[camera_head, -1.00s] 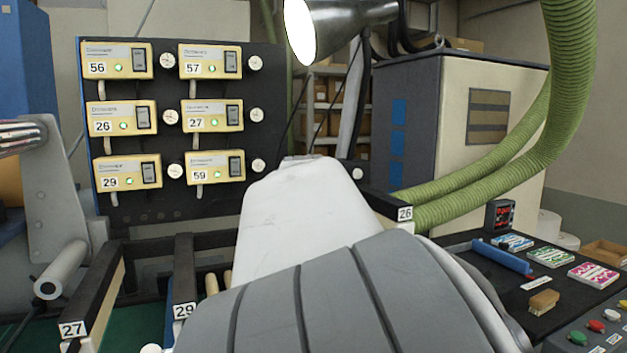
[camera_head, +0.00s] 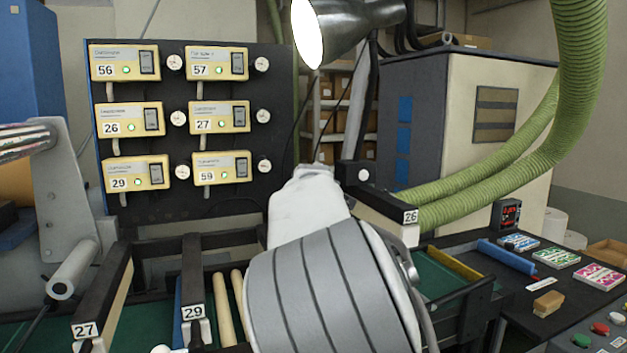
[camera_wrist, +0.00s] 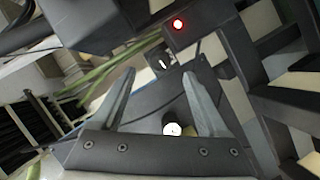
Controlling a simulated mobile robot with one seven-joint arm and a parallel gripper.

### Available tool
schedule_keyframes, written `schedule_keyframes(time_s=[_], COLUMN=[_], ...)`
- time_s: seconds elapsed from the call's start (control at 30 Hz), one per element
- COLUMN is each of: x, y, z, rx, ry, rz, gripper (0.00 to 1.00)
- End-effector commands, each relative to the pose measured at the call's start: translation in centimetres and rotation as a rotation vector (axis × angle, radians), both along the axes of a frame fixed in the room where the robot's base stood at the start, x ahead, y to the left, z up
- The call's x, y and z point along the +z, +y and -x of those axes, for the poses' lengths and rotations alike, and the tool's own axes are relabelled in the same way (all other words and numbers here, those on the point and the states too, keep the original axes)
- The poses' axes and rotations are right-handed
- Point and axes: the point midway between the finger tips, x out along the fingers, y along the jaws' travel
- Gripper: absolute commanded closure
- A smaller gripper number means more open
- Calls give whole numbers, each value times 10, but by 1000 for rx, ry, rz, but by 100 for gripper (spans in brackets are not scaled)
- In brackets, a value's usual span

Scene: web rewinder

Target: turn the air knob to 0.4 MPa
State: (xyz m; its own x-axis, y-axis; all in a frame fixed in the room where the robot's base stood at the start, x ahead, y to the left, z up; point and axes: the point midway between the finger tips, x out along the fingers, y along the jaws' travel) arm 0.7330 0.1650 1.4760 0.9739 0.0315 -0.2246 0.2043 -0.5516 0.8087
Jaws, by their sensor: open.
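In the wrist view my gripper (camera_wrist: 160,68) is open, its two grey fingers apart with nothing held between them. A small dark knob with a white mark (camera_wrist: 165,63) shows beyond and between the fingertips; I cannot tell if it is the air knob, and its setting is not readable. A white round face (camera_wrist: 172,129), perhaps a gauge, lies near the gripper's base between the fingers. In the head view my arm hides the gripper. A dark block with a small white disc (camera_head: 363,175) stands just beyond my arm. No 0.4 MPa reading is legible.
A red lit lamp (camera_wrist: 178,24) sits above the dark knob, with dark frame bars on the right. A panel (camera_head: 150,205) carries several yellow boxes with gauges. Green hoses (camera_head: 480,185) run on the right, and a lamp (camera_head: 345,25) hangs above. Numbered rails (camera_head: 193,275) stand at the front.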

Motion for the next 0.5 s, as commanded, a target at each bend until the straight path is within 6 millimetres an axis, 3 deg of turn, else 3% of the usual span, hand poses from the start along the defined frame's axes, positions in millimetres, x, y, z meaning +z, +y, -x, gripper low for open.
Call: schedule_keyframes(time_s=[0.3, 0.5], x=[-10, -14], y=[0, 2], z=[-49, -69], rx=[-2, -2], ry=[2, 1], rz=[3, 0], gripper=[23, 23])
